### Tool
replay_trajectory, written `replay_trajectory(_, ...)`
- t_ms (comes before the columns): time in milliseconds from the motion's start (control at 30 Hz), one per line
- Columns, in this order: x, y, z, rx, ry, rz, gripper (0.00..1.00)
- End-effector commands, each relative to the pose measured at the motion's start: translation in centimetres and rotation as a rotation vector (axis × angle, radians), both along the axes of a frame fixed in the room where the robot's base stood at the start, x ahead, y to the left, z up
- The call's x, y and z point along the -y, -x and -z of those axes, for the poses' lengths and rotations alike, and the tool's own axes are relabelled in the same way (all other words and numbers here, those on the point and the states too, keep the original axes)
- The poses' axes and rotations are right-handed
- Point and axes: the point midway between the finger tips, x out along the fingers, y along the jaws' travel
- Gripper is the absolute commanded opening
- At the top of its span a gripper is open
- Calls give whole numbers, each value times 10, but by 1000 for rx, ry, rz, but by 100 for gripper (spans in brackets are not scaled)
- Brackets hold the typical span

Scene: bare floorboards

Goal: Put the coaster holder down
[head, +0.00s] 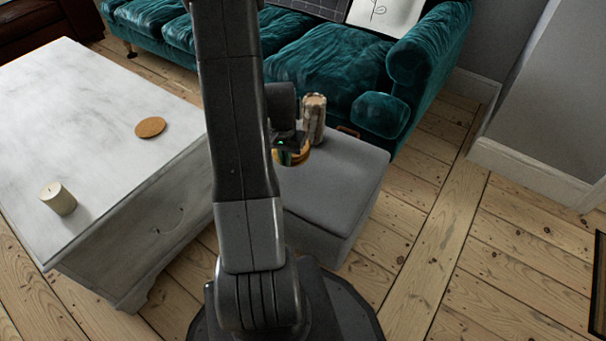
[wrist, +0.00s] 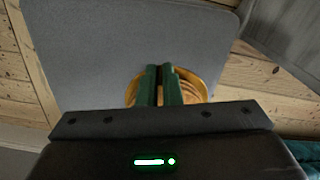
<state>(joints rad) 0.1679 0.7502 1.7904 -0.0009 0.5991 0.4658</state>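The coaster holder (head: 305,154) is a small, round, gold-brown piece, partly hidden behind my arm and gripper in the head view. In the wrist view the holder (wrist: 208,82) shows as a golden rim with tan round coasters, on both sides of my fingers. My gripper (wrist: 162,72) has two green fingers close together, with a narrow gap between them, shut on the holder. In the head view my gripper (head: 287,156) is over the grey ottoman (head: 335,190). I cannot tell whether the holder touches the ottoman's top.
A patterned cylinder (head: 314,118) stands at the ottoman's back, close to my gripper. The ottoman's front and right are clear. A white table (head: 100,100) at left bears a round cork coaster (head: 150,127) and a candle (head: 58,198). A teal sofa (head: 320,60) stands behind.

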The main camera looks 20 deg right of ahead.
Motion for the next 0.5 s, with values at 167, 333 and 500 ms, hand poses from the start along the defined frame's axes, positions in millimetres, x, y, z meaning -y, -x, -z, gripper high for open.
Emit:
replay_trajectory(167,0,0,37,-2,0,-1,0)
replay_trajectory(333,0,0,52,-1,0,-1,0)
replay_trajectory(500,0,0,76,-1,0,-1,0)
